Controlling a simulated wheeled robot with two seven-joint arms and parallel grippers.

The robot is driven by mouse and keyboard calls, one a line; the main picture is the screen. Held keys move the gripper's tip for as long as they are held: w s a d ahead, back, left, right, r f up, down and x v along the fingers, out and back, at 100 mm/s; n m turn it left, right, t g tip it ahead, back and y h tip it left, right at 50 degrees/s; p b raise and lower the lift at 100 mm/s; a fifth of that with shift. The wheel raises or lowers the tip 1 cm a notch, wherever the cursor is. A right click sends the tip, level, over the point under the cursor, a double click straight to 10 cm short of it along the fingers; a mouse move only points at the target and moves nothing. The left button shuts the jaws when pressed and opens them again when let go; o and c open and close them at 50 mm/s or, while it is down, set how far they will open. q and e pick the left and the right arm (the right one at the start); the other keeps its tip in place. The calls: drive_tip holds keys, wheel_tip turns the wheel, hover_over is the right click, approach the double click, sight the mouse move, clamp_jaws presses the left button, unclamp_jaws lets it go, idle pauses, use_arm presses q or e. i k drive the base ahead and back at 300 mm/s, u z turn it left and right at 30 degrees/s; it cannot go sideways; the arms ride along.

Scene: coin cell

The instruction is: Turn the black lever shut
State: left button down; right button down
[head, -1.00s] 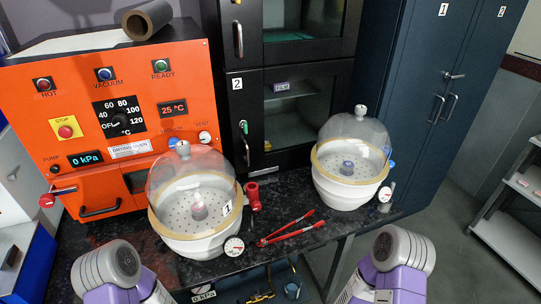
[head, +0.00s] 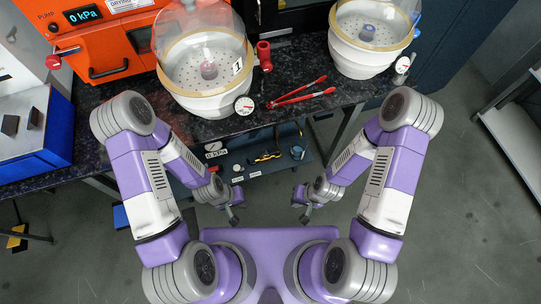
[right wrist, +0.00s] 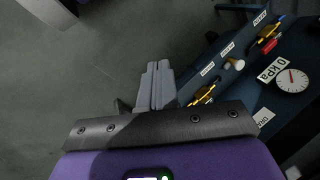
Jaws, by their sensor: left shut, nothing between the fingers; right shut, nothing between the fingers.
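A dark panel (head: 285,172) below the bench carries a dial gauge (head: 213,147), a 0 kPa label and small valve fittings. A yellow-and-dark fitting (head: 266,157) sits on it. In the right wrist view two yellow fittings show on the panel, one nearer (right wrist: 201,95) and one farther (right wrist: 266,45) with red beside it. I cannot make out which part is the black lever or how it is turned. My left gripper (head: 233,217) and right gripper (head: 303,214) are shut, empty and apart from the panel. The right fingers (right wrist: 157,68) also show in the right wrist view.
The bench (head: 200,129) above holds two domed white vessels (head: 205,97) (head: 362,62), red tongs (head: 302,92), a gauge (head: 244,105) and an orange oven (head: 80,40). A blue box (head: 55,145) stands at left. Open floor (head: 460,210) lies at right.

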sight(275, 151)
drive_tip(key=u, duration=0.55)
drive_tip(key=k, duration=1.3)
drive_tip(key=u, duration=0.25)
drive_tip(key=i, duration=0.8)
drive_tip(key=u, duration=0.2)
